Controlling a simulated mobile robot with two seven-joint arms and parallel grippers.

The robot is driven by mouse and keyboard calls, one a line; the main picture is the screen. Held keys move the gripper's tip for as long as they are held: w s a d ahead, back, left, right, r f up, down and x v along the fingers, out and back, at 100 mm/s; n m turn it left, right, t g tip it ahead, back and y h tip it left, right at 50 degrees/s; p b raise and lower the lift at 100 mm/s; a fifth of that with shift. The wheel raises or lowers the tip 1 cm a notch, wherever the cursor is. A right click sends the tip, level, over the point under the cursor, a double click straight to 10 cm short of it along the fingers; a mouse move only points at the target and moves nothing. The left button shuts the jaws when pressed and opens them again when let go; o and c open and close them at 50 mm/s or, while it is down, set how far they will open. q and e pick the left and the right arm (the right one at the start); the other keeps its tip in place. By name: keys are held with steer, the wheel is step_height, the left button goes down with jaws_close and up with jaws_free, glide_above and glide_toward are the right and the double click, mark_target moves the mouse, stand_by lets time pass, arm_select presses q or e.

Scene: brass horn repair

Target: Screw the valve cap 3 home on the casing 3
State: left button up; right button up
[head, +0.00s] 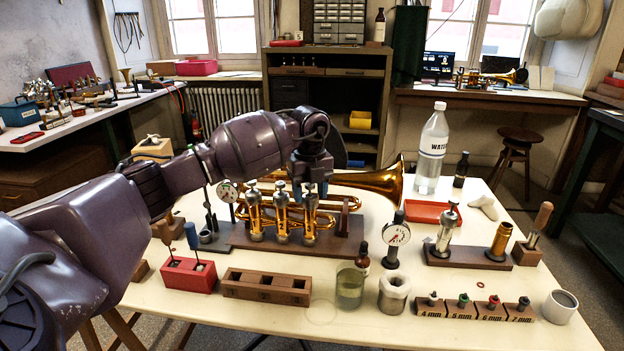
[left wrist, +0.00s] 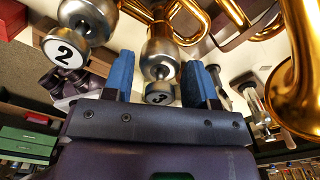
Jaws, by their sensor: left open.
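The brass horn (head: 385,182) lies on a wooden stand (head: 345,243) with its three valve casings upright. Casing 3 (head: 310,212) is the rightmost. My left gripper (head: 311,187) is above it, pointing down. In the left wrist view, the open blue fingers (left wrist: 160,62) stand on either side of valve cap 3 (left wrist: 160,93), marked "3", and the top of casing 3 (left wrist: 160,55). Gaps show between fingers and cap. Whether the cap is seated cannot be told. The cap marked "2" (left wrist: 66,52) is to the left.
A dial gauge (head: 396,237) stands right of the horn, another (head: 228,192) to its left. A water bottle (head: 432,150) and red tray (head: 433,213) are behind at right. A red block (head: 188,276), wooden rack (head: 266,288) and glass jar (head: 350,290) stand in front.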

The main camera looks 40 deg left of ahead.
arm_select(q)
steer(key=shift+f, duration=0.65)
arm_select(e)
steer(key=shift+s, duration=0.1)
arm_select(q)
steer(key=c, duration=0.5)
steer(key=shift+o, duration=1)
steer(key=c, duration=0.5)
steer(key=shift+o, duration=0.2)
steer(key=m, duration=0.3)
steer(key=shift+f+m, duration=0.1)
steer(key=shift+m, duration=0.2)
steer(key=shift+m+b, duration=0.35)
steer(key=shift+m, duration=0.45)
arm_select(e)
steer(key=shift+s+f, duration=0.35)
steer(key=shift+f, duration=0.2)
